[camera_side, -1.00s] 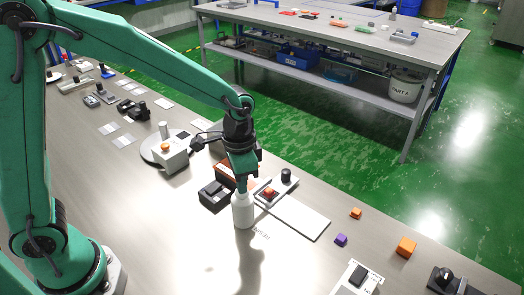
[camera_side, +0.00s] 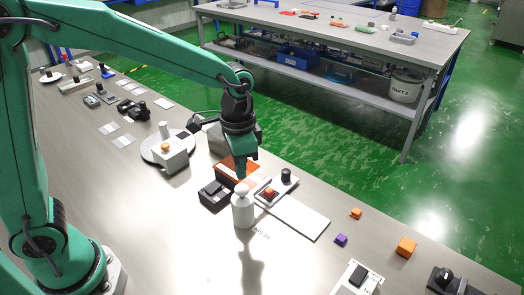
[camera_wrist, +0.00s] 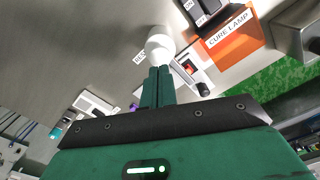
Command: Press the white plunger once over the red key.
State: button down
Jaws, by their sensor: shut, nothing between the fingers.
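The white plunger (camera_side: 243,209) is a bottle-shaped piece with a narrow top. It stands upright on the grey bench and also shows in the wrist view (camera_wrist: 159,43) just past my fingertips. The red key (camera_side: 269,193) sits on a small pale panel behind and right of it, beside a black knob; it is partly visible in the wrist view (camera_wrist: 188,67). My gripper (camera_side: 241,176) is shut and empty, pointing down just above the plunger's top. A small gap seems to lie between them.
The orange box labelled CURE LAMP (camera_wrist: 228,38) and a black switch box (camera_side: 215,194) stand close behind the plunger. A white plate (camera_side: 297,217) lies to the right. Orange and purple blocks (camera_side: 341,239) lie farther right.

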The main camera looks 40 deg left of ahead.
aim_at(238, 187)
jog(key=shift+r, duration=1.25)
jog(key=shift+s+a+r, duration=0.25)
jog(key=shift+a+r, duration=0.15)
jog(key=s+a+r+n+t, duration=0.2)
jog(key=s+a+r+n, duration=0.1)
jog(key=s+a, duration=0.2)
jog(key=s+a+r+n+t, duration=0.3)
jog(key=s+a, duration=0.3)
jog(key=s, duration=0.3)
jog(key=shift+t, duration=0.3)
